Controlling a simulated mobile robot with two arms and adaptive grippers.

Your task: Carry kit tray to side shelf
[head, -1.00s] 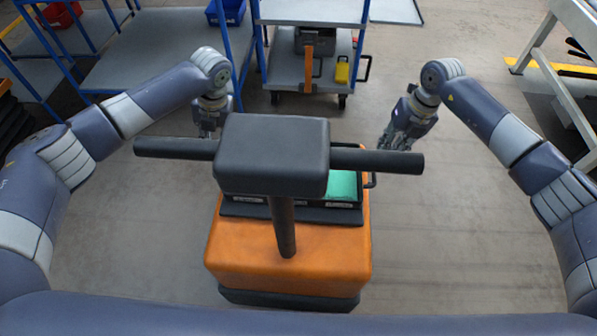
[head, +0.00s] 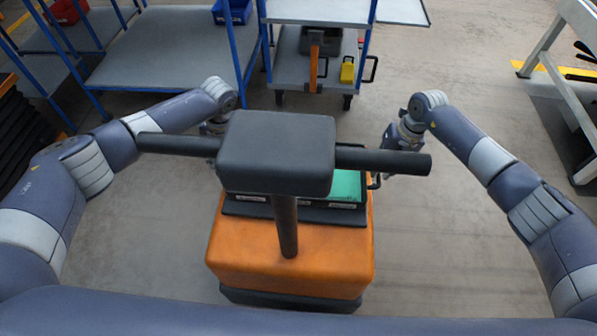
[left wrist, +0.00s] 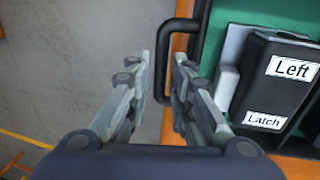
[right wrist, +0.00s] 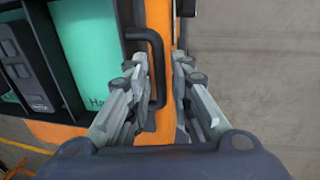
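The kit tray (head: 330,211), black with a green lining, sits on an orange deck, partly hidden in the head view by a dark block and crossbar. My left gripper (left wrist: 162,65) is open, its fingers either side of the tray's black left handle (left wrist: 160,82). Dark parts labelled "Left" and "Latch" (left wrist: 280,85) lie in the tray. My right gripper (right wrist: 158,70) is open, fingers either side of the right handle (right wrist: 157,88). Whether any finger touches a handle is unclear. A blue-framed shelf (head: 160,50) stands at back left; I cannot tell if it is the side shelf.
The dark block (head: 276,150) and crossbar stand above the orange deck (head: 290,255). A blue-posted cart (head: 290,70) carrying a yellow item (head: 347,70) is behind. A light-framed bench (head: 565,60) stands at the right. The floor between is clear.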

